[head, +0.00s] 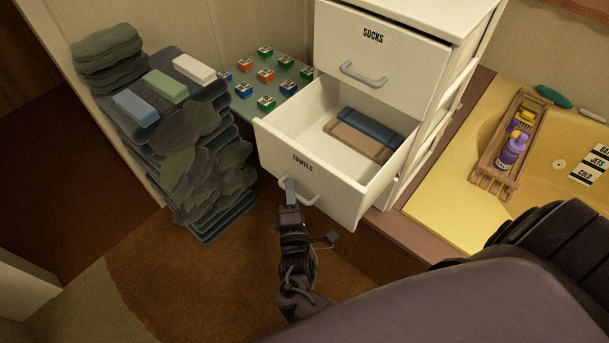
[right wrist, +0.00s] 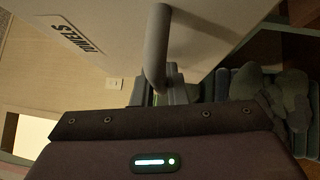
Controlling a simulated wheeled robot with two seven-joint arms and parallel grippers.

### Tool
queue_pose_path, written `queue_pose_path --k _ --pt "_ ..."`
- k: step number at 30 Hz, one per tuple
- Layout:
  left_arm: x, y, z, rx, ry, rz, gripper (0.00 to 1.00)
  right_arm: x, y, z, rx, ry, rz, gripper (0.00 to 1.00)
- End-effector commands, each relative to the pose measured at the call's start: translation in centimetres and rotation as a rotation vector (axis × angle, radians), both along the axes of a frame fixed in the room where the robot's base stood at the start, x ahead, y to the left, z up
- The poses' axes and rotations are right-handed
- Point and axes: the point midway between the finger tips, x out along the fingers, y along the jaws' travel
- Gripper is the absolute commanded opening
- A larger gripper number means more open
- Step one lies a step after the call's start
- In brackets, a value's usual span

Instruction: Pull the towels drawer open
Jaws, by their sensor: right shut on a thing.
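The white towels drawer (head: 336,206) stands well out from its cabinet in the head view, below the shut socks drawer (head: 378,65). Folded blue and brown towels (head: 362,137) lie inside it. My right gripper (head: 290,190) is shut on the grey handle (head: 311,199) at the drawer front. In the right wrist view the handle (right wrist: 157,45) runs down into the jaws, and the towels label (right wrist: 78,37) shows on the front. The fingertips are mostly hidden there. My left gripper is not in view.
A stack of dark leafy slabs (head: 205,160) with soap-like blocks (head: 165,86) stands left of the drawer. A board with small coloured boxes (head: 272,80) is behind. The yellow tub (head: 470,150) with a wooden caddy (head: 508,150) is at right. Brown floor (head: 150,260) is clear.

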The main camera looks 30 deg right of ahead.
Motion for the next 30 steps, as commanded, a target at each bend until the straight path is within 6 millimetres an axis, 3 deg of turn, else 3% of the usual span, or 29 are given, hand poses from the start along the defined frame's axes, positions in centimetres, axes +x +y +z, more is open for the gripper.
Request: queue_pose_path --k 6,19,20,24,30 --pt "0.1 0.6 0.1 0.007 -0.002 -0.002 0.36 -0.7 1.6 -0.1 0.0 0.003 0.002 0.0" --pt "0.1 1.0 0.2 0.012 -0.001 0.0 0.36 -0.8 1.9 -0.1 -0.001 0.002 0.002 0.0" --pt "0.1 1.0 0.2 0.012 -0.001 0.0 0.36 -0.8 1.9 -0.1 -0.001 0.002 0.002 0.14" --pt "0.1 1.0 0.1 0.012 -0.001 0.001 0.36 -0.8 1.9 -0.1 -0.001 0.001 0.001 0.32" --pt "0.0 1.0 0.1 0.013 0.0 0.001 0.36 -0.8 1.9 0.0 -0.001 0.0 0.0 0.34"
